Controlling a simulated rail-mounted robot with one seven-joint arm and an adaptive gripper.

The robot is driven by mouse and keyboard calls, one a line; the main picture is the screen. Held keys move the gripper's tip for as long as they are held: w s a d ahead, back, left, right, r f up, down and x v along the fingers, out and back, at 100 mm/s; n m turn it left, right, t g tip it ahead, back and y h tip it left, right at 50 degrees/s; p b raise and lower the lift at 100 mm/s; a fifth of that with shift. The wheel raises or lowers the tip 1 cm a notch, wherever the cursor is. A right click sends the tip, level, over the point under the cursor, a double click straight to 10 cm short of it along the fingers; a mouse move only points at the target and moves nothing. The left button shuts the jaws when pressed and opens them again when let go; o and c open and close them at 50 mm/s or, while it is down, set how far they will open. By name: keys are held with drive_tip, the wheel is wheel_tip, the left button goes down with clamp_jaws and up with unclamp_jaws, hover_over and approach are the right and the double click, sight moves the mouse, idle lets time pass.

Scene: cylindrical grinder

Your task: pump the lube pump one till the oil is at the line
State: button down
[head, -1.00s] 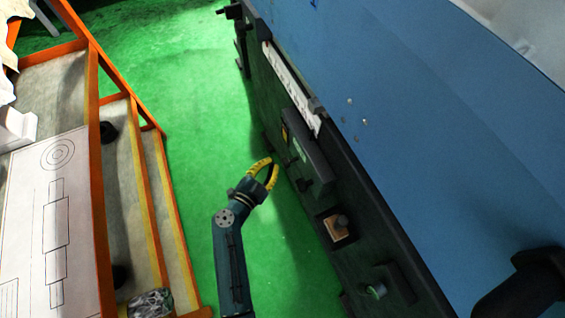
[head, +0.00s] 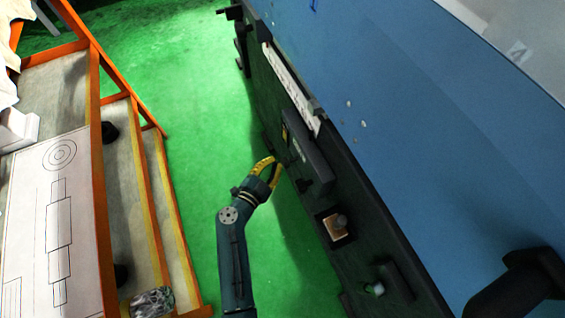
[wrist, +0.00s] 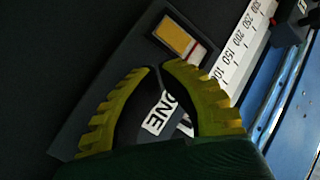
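The lube pump one is a dark box (head: 308,147) on the side of the blue machine. In the wrist view its face (wrist: 117,97) carries a white label reading "ONE" (wrist: 158,116). Above the label is a sight window (wrist: 174,39) with yellow-orange oil, a pale strip and a thin red line at its right end. My gripper (head: 272,163) is beside the pump's floor-facing side. In the wrist view its yellow ribbed fingers (wrist: 158,66) curve together, tips close, over the label. Whether a dark pump lever is between them is too dark to tell.
A white scale (head: 284,82) runs along the machine above the pump. A square panel with a knob (head: 337,226) and a green-tipped fitting (head: 375,289) are lower right. Orange-edged steps (head: 158,215) stand left. Green floor (head: 190,95) between is clear.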

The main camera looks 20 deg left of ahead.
drive_tip(key=shift+w+d, duration=0.7)
drive_tip(key=shift+d, duration=0.15)
idle(1.1)
drive_tip(key=shift+r, duration=0.1)
drive_tip(key=shift+s+a+p, duration=0.95)
drive_tip(key=shift+a, duration=0.2)
drive_tip(key=s+a, duration=0.1)
drive_tip(key=a, duration=0.1)
drive_tip(key=s+a+p, duration=0.1)
drive_tip(key=s+a, duration=0.1)
drive_tip(key=shift+s, duration=0.1)
idle(0.7)
